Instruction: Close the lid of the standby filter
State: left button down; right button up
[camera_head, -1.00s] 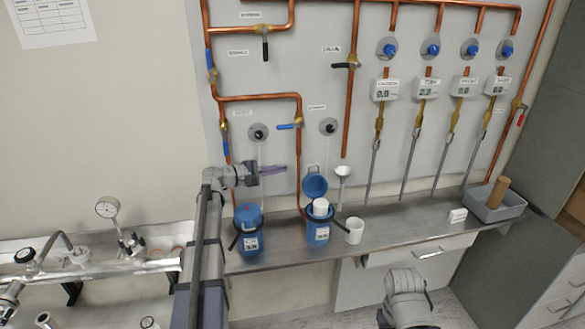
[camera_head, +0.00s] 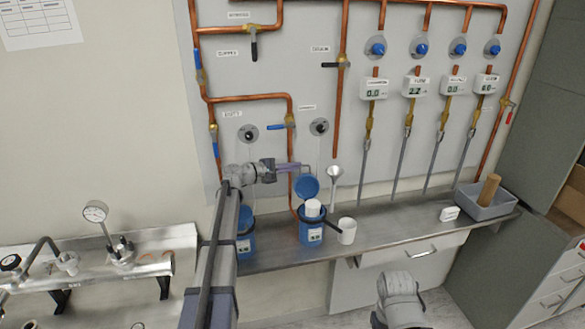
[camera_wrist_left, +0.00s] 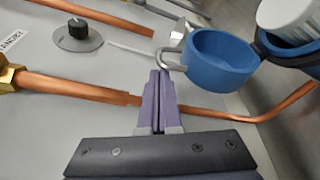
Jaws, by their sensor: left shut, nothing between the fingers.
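The standby filter (camera_head: 312,232) is a blue canister with a white label on the bench, and a white cartridge (camera_head: 313,208) shows in its mouth. Its blue round lid (camera_head: 306,187) stands open, tilted up at the back. In the left wrist view the lid (camera_wrist_left: 222,62) is a blue cup with a metal loop at its near edge, beside the white cartridge (camera_wrist_left: 285,12). My left gripper (camera_head: 297,167) is shut and empty, just above and left of the lid. Its purple fingertips (camera_wrist_left: 159,75) lie close to the loop; I cannot tell whether they touch it.
A second blue filter (camera_head: 245,243) stands to the left, partly behind my left arm. A white cup (camera_head: 347,231) and a funnel (camera_head: 334,175) are right of the standby filter. Copper pipes (camera_head: 291,160) run on the wall behind.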

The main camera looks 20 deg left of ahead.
pick_arm(q)
jog(key=shift+s+d+r+m+t, duration=0.2)
jog(key=shift+s+d+m, duration=0.1)
jog(key=shift+s+m, duration=0.2)
jog(key=shift+s+d+r+m+t, duration=0.15)
jog(key=shift+s+d+m, duration=0.15)
jog(key=shift+s+m, duration=0.15)
jog(key=s+d+f+m+t+h+b, duration=0.1)
jog(key=s+d+f+m+b, duration=0.3)
jog(key=s+b, duration=0.2)
jog(key=s+d+f+m+h+b, duration=0.1)
jog(key=s+d+f+m+b, duration=0.3)
jog(key=s+b, duration=0.3)
jog(key=shift+s+d+f+t+b, duration=0.2)
jog(key=shift+d+f+t+b, duration=0.15)
jog(key=shift+d+b, duration=0.3)
jog(key=shift+s+f+m, duration=0.1)
jog(key=shift+s+m, duration=0.1)
jog(key=shift+m, duration=0.05)
